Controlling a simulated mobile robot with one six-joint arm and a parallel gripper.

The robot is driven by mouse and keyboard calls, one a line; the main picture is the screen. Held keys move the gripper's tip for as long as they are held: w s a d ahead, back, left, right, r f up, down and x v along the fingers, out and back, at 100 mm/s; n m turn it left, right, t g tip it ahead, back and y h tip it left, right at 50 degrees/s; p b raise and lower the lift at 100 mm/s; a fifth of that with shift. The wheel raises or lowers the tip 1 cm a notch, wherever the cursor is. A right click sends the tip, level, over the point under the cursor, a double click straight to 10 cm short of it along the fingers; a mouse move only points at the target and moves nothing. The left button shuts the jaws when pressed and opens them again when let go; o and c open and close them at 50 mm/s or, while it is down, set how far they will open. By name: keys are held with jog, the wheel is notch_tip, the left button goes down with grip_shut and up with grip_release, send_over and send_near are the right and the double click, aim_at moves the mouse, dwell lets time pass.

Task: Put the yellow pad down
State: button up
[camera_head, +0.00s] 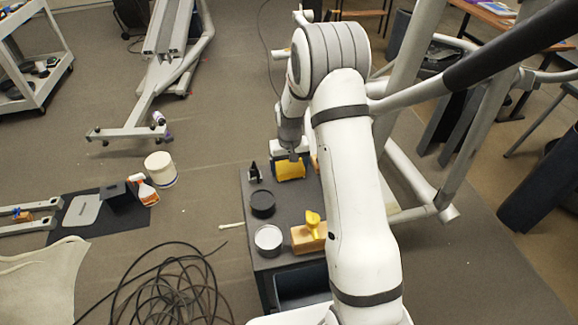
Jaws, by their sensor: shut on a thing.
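The yellow pad (290,170) is at the far end of a dark box-like surface (285,207), with a dark upper part. My gripper (291,156) is just above it and is shut on the pad. The fingers are small in the view and partly merge with the pad's top. I cannot tell whether the pad's underside touches the surface. My arm hides part of the right side of the surface.
A black round tin (262,204), an open grey tin (269,240), a wooden block (306,238) with a yellow item (313,224) and a small black object (254,173) stand on the surface. Grey machine tubes (412,182) rise at right. Black cable (165,290) coils on the floor.

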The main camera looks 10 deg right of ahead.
aim_at(290, 166)
jog(key=shift+f, duration=0.2)
jog(key=o, duration=0.9)
jog(key=shift+c, duration=0.2)
jog(key=shift+r, duration=0.1)
jog(key=s+r+b, duration=0.1)
jog(key=s+r, duration=0.2)
jog(key=r, duration=0.6)
jog(key=s+r, duration=0.2)
jog(key=r, duration=0.7)
jog(key=s+r+t, duration=0.1)
jog(key=s+r, duration=0.2)
jog(key=s, duration=0.9)
jog(key=s+r+t, duration=0.1)
jog(key=s+r, duration=0.2)
jog(key=s, duration=1)
jog(key=shift+r+t, duration=0.25)
jog(key=shift+t, duration=0.15)
jog(key=shift+w, duration=0.1)
